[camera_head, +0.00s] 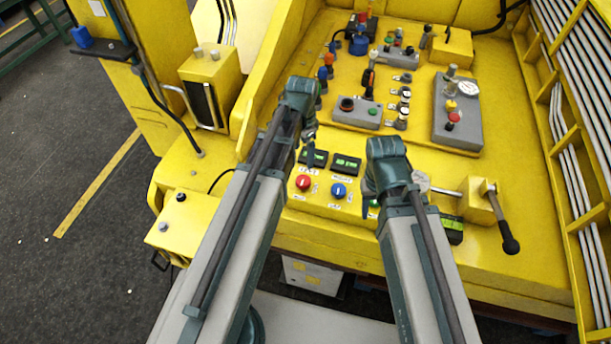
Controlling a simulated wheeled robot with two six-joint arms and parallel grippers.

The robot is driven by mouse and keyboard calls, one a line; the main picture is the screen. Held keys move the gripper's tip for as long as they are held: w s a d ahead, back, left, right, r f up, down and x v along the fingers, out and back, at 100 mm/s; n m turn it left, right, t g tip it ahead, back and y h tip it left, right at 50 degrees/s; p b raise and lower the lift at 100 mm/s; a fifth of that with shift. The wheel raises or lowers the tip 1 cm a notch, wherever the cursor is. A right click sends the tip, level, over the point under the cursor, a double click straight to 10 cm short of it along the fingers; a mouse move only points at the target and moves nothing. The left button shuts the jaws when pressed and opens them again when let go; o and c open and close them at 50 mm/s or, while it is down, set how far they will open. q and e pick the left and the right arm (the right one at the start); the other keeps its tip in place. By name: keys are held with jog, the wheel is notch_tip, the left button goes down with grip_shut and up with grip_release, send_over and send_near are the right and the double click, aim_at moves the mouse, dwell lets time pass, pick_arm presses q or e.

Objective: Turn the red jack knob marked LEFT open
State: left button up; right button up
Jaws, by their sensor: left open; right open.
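The red jack knob (304,183) sits on the front of the yellow control panel, with small white labels around it that are too small to read surely. A blue knob (339,190) sits just right of it. My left gripper (309,148) is open, above the panel and further back than the red knob in the picture, apart from it. Its fingers are small and partly hidden by my wrist. My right gripper (371,207) is open, right of the blue knob, near a green button (375,204); its fingers are partly hidden by my arm.
Two small green-lit displays (346,165) lie behind the knobs. A grey box with buttons (358,113) and a grey gauge box (458,112) stand further back. A lever with a black handle (510,245) juts out at the right.

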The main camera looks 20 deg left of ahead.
aim_at(303, 179)
pick_arm(q)
notch_tip(303, 179, down, 14)
jog(key=b, duration=1.3)
jog(key=shift+r, duration=0.15)
jog(key=c, duration=1.4)
jog(key=shift+o, duration=0.2)
